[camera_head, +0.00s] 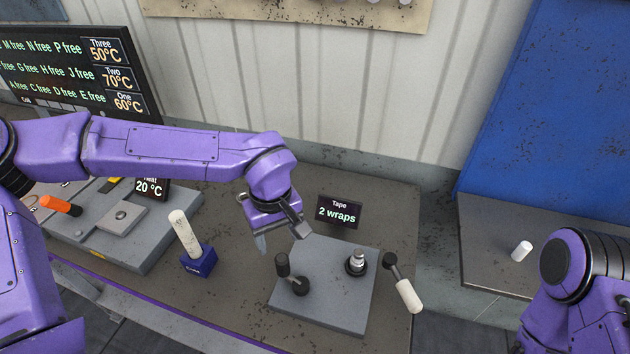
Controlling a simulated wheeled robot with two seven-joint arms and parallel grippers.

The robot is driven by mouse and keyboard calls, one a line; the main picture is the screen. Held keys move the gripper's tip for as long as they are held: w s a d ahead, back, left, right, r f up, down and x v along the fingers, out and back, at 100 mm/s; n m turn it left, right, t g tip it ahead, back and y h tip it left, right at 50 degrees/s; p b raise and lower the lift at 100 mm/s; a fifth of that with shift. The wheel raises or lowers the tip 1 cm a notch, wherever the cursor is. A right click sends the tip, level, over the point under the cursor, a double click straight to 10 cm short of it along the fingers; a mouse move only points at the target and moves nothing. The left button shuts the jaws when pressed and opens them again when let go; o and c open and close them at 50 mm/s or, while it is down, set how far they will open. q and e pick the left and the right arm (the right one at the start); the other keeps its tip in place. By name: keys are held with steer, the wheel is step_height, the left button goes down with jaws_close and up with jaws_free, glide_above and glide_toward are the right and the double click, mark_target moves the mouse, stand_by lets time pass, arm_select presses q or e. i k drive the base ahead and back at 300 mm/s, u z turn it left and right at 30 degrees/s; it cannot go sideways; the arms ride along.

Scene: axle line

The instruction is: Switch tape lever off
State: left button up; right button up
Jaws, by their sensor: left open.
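The Tape sign (339,212) reads "2 wraps" and stands behind a grey plate (330,312). A short black lever (283,266) rises from a round black base on the plate's left part. A second lever with a white handle (408,295) and a black pivot end is at the plate's right edge. I cannot tell which of the two is the tape lever. My left gripper (283,238) is open and empty, pointing down above and behind the black lever, apart from it. My right arm shows at the lower right, but its gripper is out of view.
A silver-topped post (356,263) stands on the plate between the levers. To the left are a blue block (199,262) holding a white rod (184,233) and a grey heat unit with an orange handle (60,205). A white cylinder (521,250) lies on the right table.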

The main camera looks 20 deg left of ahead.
mark_target(407, 293)
steer(key=k, duration=1)
